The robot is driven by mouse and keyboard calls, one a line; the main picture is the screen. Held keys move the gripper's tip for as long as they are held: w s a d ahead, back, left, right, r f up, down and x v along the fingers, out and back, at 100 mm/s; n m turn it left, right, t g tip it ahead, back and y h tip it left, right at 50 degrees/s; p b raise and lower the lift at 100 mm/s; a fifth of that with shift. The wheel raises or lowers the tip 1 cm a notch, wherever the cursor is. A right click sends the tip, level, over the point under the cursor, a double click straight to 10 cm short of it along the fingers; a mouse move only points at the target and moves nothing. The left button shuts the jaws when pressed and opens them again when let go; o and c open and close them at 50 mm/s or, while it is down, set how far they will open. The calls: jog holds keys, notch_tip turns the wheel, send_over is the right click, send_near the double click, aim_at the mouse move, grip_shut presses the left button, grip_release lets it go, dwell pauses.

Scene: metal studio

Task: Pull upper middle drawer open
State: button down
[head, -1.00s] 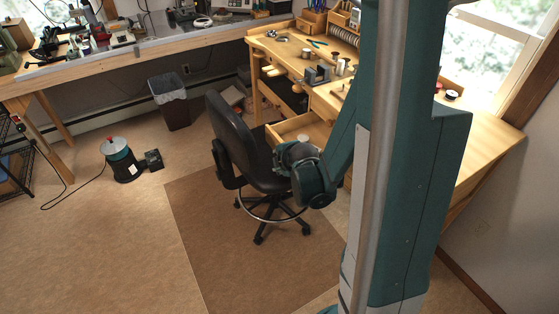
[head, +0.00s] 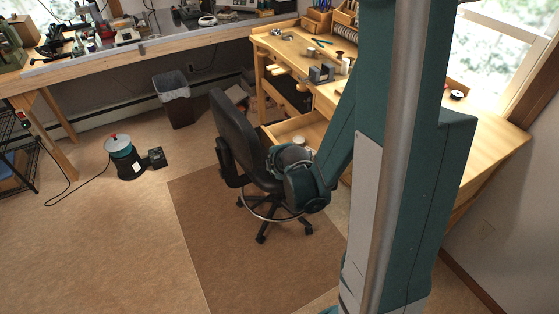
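The wooden workbench (head: 487,137) stands at the right, partly hidden behind my arm and column. A drawer (head: 287,129) on its front is pulled out, with its light wooden inside showing just above my arm's elbow. I cannot tell whether it is the upper middle drawer, as my arm covers much of the bench front. My gripper is not visible; it is hidden behind my own arm links or out of frame, so its contact with any drawer cannot be seen.
A black office chair (head: 238,138) stands on a brown mat (head: 205,225) close to the bench and my arm. A waste bin (head: 175,100) and a green canister (head: 124,158) with a cord stand farther left. The floor at the front left is clear.

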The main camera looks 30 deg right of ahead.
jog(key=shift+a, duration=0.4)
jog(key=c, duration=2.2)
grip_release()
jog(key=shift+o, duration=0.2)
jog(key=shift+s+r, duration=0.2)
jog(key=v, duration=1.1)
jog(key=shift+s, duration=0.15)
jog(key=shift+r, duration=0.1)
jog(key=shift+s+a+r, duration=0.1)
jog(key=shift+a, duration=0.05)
